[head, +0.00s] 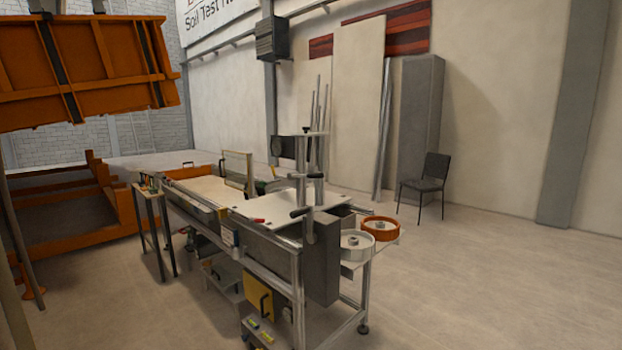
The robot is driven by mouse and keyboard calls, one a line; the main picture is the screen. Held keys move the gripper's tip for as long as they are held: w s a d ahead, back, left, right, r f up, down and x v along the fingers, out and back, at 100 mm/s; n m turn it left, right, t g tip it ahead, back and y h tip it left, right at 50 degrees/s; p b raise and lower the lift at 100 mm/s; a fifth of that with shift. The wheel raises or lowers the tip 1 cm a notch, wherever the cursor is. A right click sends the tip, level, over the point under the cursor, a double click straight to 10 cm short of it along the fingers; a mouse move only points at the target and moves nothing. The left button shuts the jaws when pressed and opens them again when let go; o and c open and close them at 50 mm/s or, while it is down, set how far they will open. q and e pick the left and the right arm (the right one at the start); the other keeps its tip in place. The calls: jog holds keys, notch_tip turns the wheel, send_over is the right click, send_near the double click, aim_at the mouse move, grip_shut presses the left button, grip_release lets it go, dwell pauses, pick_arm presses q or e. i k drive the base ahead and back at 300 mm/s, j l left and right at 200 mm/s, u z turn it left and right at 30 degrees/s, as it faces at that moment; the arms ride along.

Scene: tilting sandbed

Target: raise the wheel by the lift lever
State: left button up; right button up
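A metal test bench (272,258) stands in the middle of the head view, with a shallow sand bed (205,188) in its far part. A lever with a black grip (301,211) sits at the near end of the bench, beside an upright grey post; I cannot tell for certain that it is the lift lever. A grey wheel (356,244) and an orange wheel (381,229) lie flat on a side shelf at the right. I cannot make out any wheel mounted over the sand. Neither of my grippers is in view.
A small side table (150,191) with little items stands left of the bench. A large orange tilted bed (85,70) rises at the far left above an orange frame (75,228). A dark chair (427,183) stands by the wall. The floor at the right is clear.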

aim_at(305, 176)
jog(key=z, duration=0.6)
jog(key=i+j+z, duration=0.15)
jog(key=j+z, duration=0.3)
jog(key=i+j+z, duration=0.1)
jog(key=j+z, duration=0.85)
jog(key=j, duration=0.55)
jog(key=k+j+z, duration=0.1)
jog(key=j, duration=0.4)
jog(key=k+j, duration=0.1)
jog(key=j, duration=0.45)
